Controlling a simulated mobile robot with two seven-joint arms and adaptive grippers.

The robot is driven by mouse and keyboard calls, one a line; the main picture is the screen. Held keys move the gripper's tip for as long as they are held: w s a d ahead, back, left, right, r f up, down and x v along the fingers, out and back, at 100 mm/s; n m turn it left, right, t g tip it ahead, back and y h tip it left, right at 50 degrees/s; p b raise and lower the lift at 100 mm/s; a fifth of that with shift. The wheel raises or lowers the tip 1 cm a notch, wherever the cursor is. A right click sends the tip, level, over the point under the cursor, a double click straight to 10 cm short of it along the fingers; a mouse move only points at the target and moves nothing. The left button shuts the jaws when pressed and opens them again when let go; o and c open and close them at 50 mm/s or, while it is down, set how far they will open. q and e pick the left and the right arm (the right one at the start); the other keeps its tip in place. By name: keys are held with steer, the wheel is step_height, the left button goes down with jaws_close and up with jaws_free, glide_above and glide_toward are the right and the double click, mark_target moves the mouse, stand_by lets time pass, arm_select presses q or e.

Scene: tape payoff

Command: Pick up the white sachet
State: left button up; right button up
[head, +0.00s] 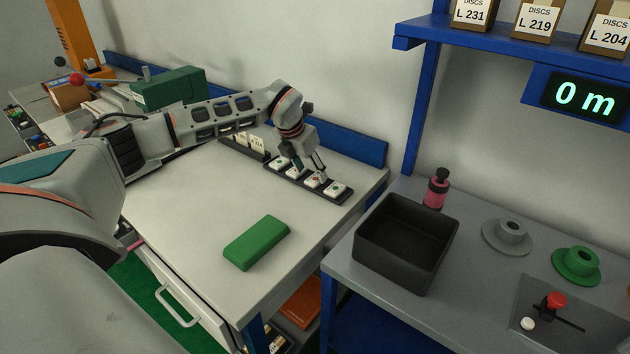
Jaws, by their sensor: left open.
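A dark narrow tray (326,196) lies near the back right of the white table. It holds a row of several small white pieces, among them one at the right end (336,188) and one at the left end (280,161). They are too small for me to tell which is the white sachet. My left gripper (311,175) points down over the right half of this row, its jaws open. It hides part of the pieces below it, and I cannot tell whether it touches one. My right gripper is not in view.
A green block (257,242) lies at the table's front. A dark rack with white cards (256,143) stands left of the tray. A black bin (405,245), a pink bottle (436,192) and grey and green spools (507,235) are on the right bench. The table's middle is clear.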

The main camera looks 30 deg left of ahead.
mark_target(314, 179)
arm_select(q)
steer(key=x, duration=0.3)
steer(key=shift+w+f, duration=0.1)
steer(key=shift+f, duration=0.05)
steer(key=c, duration=1.2)
steer(key=shift+o, duration=0.2)
step_height(314, 179, up, 20)
steer(key=shift+p, duration=0.35)
